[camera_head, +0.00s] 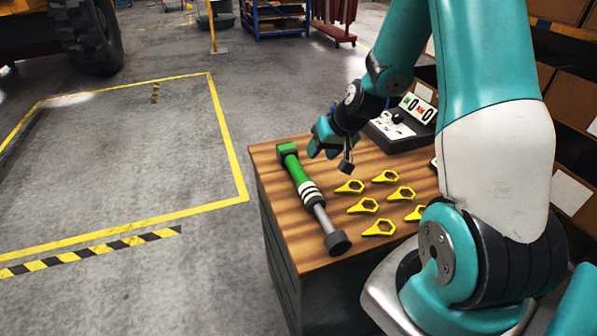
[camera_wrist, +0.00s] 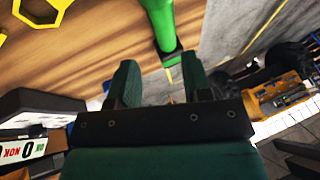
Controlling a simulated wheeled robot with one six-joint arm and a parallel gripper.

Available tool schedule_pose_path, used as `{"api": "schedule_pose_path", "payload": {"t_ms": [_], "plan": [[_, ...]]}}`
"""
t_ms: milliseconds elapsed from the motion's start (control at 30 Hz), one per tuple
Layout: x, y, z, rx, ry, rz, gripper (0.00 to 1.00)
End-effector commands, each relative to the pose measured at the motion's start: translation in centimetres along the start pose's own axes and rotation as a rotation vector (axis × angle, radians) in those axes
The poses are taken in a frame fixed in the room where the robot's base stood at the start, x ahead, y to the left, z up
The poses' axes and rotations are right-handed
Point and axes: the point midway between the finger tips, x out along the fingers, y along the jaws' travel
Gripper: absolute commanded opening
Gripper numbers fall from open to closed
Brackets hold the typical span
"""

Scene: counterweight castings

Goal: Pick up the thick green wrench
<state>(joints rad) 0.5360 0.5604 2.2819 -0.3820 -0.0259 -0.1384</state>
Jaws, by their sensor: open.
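The thick green wrench (camera_head: 294,171) lies along the left edge of the wooden worktop. It has a green body and head at the far end, black and white bands, a grey shaft and a dark round end at the near end. My gripper (camera_head: 316,149) is above the worktop, just right of the wrench's green far end. In the wrist view the wrench's green end (camera_wrist: 163,25) shows beyond my fingers. My gripper (camera_wrist: 158,80) is open there, with nothing between the two green fingers. Whether it touches the wrench cannot be told, but it looks apart.
Several yellow ring-shaped tags (camera_head: 367,205) lie right of the wrench on the worktop (camera_head: 277,241). A dark device with a digit display (camera_head: 404,130) stands at the back right. Shelves with boxes are at the right. Open floor with yellow lines lies left.

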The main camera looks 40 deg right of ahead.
Motion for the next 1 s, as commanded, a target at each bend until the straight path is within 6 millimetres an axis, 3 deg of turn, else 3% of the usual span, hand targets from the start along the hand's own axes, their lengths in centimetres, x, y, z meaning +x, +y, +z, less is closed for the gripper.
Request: {"api": "schedule_pose_path", "payload": {"t_ms": [300,567,1000], "plan": [[5.7,-0.1,0.0,0.000,-0.004,-0.001,0.45],[7.3,-0.2,0.0,-0.001,-0.003,-0.001,0.45],[11.9,-0.3,-0.2,-0.001,-0.001,-0.001,0.45]]}}
